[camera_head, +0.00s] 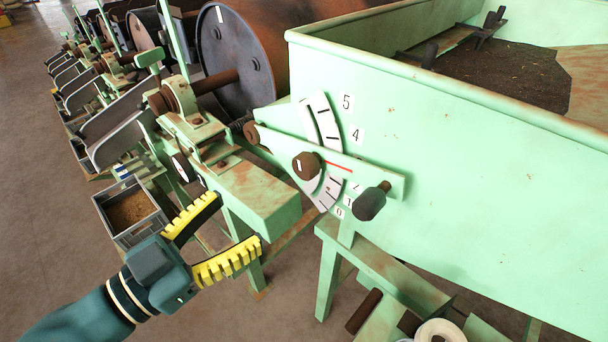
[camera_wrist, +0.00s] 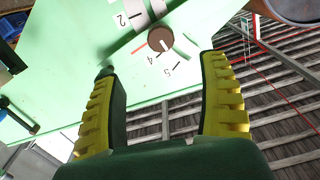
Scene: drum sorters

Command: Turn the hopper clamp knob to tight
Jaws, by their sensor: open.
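The clamp knob (camera_head: 306,166) is a round brown knob with a white mark, set on a green pointer plate (camera_head: 270,147) on the hopper's side. It also shows in the wrist view (camera_wrist: 160,40), just beyond the gap between my fingertips. My gripper (camera_head: 237,220) is open and empty, its yellow-padded fingers spread, to the lower left of the knob and apart from it. A curved white scale (camera_head: 322,118) with numbers runs behind the plate. The plate's red line lies between the 4 and the 2. Whether the knob is tight cannot be told.
A black handle (camera_head: 371,201) sticks out at the plate's right end. The green hopper (camera_head: 480,170) holds dark material. A green beam (camera_head: 262,195) lies just beyond my fingers. A grey bin (camera_head: 128,210) stands left, and a rusty drum (camera_head: 232,60) behind.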

